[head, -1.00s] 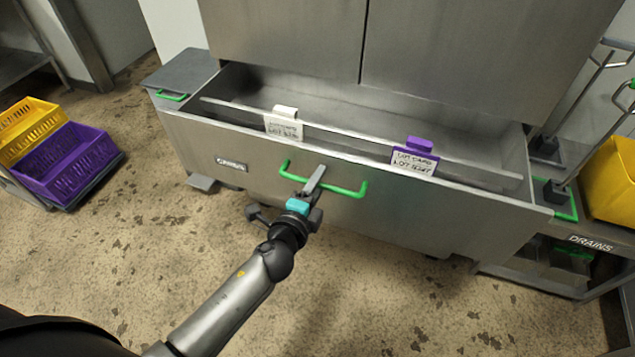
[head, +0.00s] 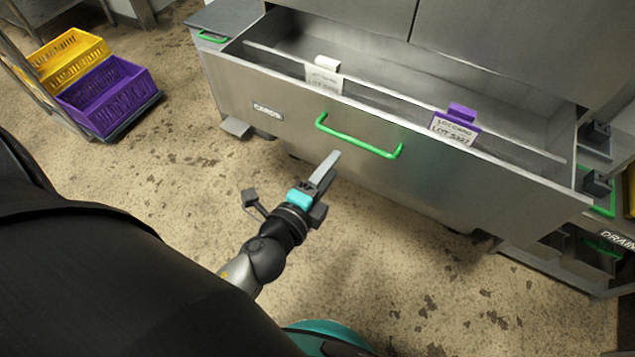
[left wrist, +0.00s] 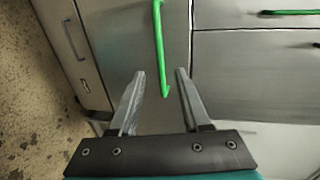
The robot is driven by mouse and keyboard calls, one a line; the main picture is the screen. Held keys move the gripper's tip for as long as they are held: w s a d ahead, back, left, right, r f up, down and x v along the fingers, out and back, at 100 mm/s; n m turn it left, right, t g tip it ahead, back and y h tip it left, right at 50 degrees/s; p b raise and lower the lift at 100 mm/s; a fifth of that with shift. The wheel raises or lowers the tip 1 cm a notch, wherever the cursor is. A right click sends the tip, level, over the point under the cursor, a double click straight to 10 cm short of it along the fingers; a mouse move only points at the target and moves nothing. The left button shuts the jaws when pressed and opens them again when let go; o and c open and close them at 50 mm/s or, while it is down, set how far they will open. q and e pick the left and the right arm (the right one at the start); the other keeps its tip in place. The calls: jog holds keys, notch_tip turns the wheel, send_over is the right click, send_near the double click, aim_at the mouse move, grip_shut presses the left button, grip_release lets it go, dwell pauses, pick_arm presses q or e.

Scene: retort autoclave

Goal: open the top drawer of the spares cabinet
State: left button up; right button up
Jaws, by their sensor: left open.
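A wide steel drawer (head: 232,84) labelled CARDS stands pulled out from the cabinet (head: 484,48), its inside showing from above. A green bar handle (head: 358,139) runs across its front. My left gripper (head: 330,168) is open and empty, just in front of and below the handle, apart from it. In the left wrist view the open fingers (left wrist: 160,80) point toward the drawer front, with the green handle (left wrist: 159,40) ahead of the gap between them. My right gripper is not in view.
A white card holder (head: 324,76) and a purple one (head: 455,125) sit on the drawer's rail. Yellow (head: 70,58) and purple (head: 108,94) crates stand at the left. A shelf marked DRAINS (head: 618,241) is at the right. The floor before the drawer is clear.

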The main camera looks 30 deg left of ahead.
pick_arm(q)
jog(key=shift+b+v, duration=0.35)
jog(key=shift+v, duration=1.9)
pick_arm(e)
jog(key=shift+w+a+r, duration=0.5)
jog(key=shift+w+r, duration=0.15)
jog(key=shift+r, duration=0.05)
pick_arm(q)
jog(key=shift+f, duration=0.1)
